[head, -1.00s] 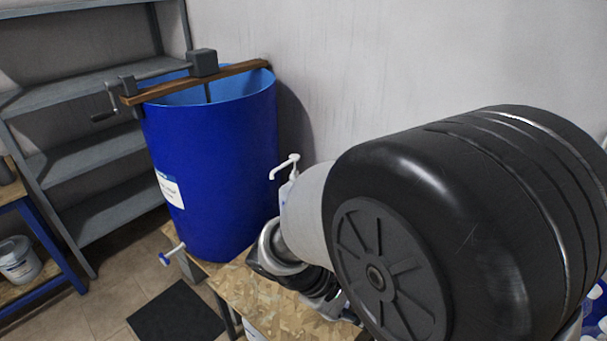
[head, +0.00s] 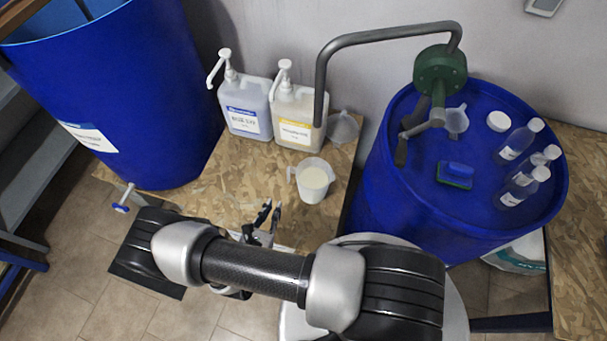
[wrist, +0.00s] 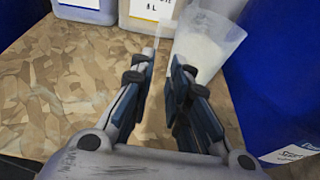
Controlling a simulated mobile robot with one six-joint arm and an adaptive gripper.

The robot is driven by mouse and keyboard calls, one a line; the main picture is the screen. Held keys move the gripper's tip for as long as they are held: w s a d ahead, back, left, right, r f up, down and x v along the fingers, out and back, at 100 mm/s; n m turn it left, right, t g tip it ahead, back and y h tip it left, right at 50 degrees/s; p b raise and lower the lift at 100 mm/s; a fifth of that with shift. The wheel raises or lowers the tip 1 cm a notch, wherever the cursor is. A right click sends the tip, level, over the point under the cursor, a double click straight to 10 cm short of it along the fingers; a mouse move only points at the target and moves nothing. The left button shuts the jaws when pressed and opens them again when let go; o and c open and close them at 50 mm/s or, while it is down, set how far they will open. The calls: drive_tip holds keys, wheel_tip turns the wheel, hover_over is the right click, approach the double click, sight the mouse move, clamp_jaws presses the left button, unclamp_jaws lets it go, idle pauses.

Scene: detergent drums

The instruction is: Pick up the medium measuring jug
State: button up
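A translucent white measuring jug (head: 313,182) stands upright on the chipboard bench top, with its handle to the left. It also shows in the wrist view (wrist: 204,50), just beyond and right of my fingers, with something pale inside. A thin pale strip, apparently its handle, shows beyond the gap between my fingers. My gripper (head: 270,212) is on the near left side of the jug in the head view. In the wrist view my gripper (wrist: 160,68) is open, its two fingers apart with nothing visibly held between them. Contact with the jug cannot be told.
Two pump canisters (head: 246,107) (head: 297,115) stand behind the jug, with a clear funnel-like piece (head: 342,127) beside them. A blue drum (head: 385,200) with a green pump (head: 440,72) and small bottles stands right. A larger open blue drum (head: 130,90) stands left. Bench left of the jug is clear.

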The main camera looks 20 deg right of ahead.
sight(288, 177)
drive_tip(key=b+x, duration=0.1)
drive_tip(key=x, duration=0.4)
drive_tip(key=b+x, duration=0.1)
drive_tip(key=x, duration=0.5)
drive_tip(key=b+x, duration=0.1)
drive_tip(key=x, duration=0.5)
drive_tip(key=shift+w+a+f+b, duration=0.15)
drive_tip(key=shift+w+f+b, duration=0.05)
drive_tip(key=shift+f+b, duration=0.15)
drive_tip(key=shift+w, duration=0.1)
drive_tip(key=shift+c, duration=0.6)
clamp_jaws()
drive_tip(key=shift+r, duration=0.1)
